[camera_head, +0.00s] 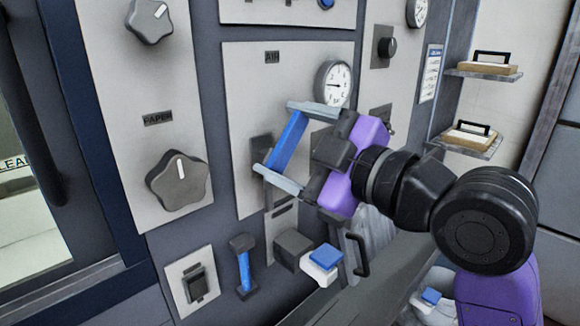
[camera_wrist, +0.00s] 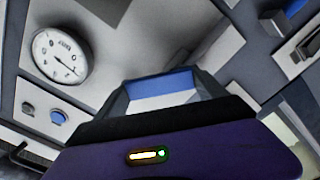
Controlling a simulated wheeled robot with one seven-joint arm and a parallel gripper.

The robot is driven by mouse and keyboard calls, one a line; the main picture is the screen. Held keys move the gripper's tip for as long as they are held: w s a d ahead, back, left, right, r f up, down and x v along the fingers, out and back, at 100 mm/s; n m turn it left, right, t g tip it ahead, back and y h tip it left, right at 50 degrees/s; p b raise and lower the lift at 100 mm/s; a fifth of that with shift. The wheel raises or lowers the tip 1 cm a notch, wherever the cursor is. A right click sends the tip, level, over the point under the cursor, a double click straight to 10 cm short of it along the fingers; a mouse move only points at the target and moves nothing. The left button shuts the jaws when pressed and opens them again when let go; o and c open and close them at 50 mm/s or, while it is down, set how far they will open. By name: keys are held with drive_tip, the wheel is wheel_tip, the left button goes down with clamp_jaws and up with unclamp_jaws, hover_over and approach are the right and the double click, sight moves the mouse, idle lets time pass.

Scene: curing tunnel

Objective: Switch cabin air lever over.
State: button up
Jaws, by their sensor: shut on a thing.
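The cabin air lever shows as a blue bar (camera_head: 287,140) in front of the pale panel (camera_head: 245,90) labelled AIR. My gripper (camera_head: 287,146) reaches in from the right, with one pale finger at the bar's upper end and the other at its lower end. The gripper is shut on the blue bar. In the wrist view the blue bar (camera_wrist: 162,84) lies across the space between the fingers. A dark mount (camera_head: 261,150) on the panel shows behind the bar; how the lever joins it is partly hidden by the fingers.
A round gauge (camera_head: 333,83) sits on the panel just above my gripper. Dark star knobs (camera_head: 178,180) are on the left panel. Below are a blue-handled lever (camera_head: 243,265) and a grey box (camera_head: 292,248).

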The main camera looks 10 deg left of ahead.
drive_tip(key=n+b, duration=0.2)
drive_tip(key=n, duration=0.1)
drive_tip(key=s+n+b, duration=0.1)
drive_tip(key=b, duration=0.1)
drive_tip(key=shift+a, duration=0.35)
drive_tip(key=shift+s+a+r+n+b, duration=0.15)
drive_tip(key=shift+n+b, duration=0.35)
drive_tip(key=shift+n, duration=0.4)
drive_tip(key=shift+s+a+n+b, duration=0.1)
drive_tip(key=shift+n+b, duration=0.4)
drive_tip(key=shift+n, duration=0.4)
drive_tip(key=shift+s, duration=0.1)
drive_tip(key=o, duration=2)
drive_tip(key=shift+r, duration=0.1)
drive_tip(key=v, duration=0.7)
drive_tip(key=shift+s+d, duration=0.25)
drive_tip(key=shift+d, duration=0.05)
